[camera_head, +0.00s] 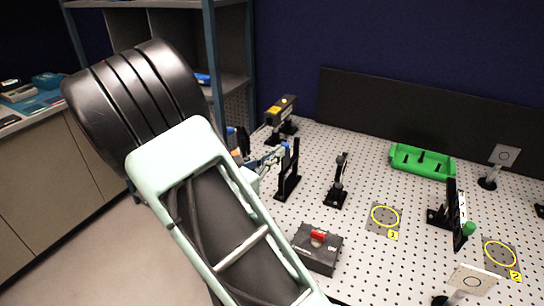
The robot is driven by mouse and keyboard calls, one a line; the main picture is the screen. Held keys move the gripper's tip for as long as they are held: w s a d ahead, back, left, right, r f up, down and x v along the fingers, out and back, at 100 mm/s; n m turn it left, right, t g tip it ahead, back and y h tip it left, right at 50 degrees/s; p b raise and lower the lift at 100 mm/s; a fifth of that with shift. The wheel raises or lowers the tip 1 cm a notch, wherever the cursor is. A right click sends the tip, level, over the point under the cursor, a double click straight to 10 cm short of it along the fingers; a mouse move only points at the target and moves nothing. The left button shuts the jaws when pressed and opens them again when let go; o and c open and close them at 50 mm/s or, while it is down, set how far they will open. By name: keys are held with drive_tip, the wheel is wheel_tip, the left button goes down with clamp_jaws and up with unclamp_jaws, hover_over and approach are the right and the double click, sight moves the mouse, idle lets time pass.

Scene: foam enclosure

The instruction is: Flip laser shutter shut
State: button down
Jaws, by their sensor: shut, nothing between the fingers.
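A black laser-like unit with yellow labels (281,112) stands on the perforated table at the back left. A black upright plate on a foot (290,178) stands in front of it, right beside my gripper. I cannot tell for sure whether this plate is the shutter, or which way its flag is set. My gripper (280,152) is shut and empty, just left of the plate's upper part. Whether it touches the plate cannot be made out. My arm hides part of the table's left edge and the parts behind the gripper.
A grey box with a red switch (317,247) sits near the front edge. A black post mount (339,182), a green tray (422,161), a tilted black mount (452,213) and white target cards (474,279) stand further right. Yellow-ringed marks (385,218) lie flat between them.

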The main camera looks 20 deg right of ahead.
drive_tip(key=x, duration=0.2)
drive_tip(key=w+x, duration=0.1)
drive_tip(key=x, duration=0.2)
drive_tip(key=shift+a, duration=0.2)
drive_tip(key=shift+s, duration=0.1)
drive_tip(key=shift+a, duration=0.15)
approach(284, 145)
drive_tip(key=a, duration=0.1)
drive_tip(key=a+f, duration=0.1)
drive_tip(key=shift+s+a, duration=0.1)
drive_tip(key=shift+a, duration=0.3)
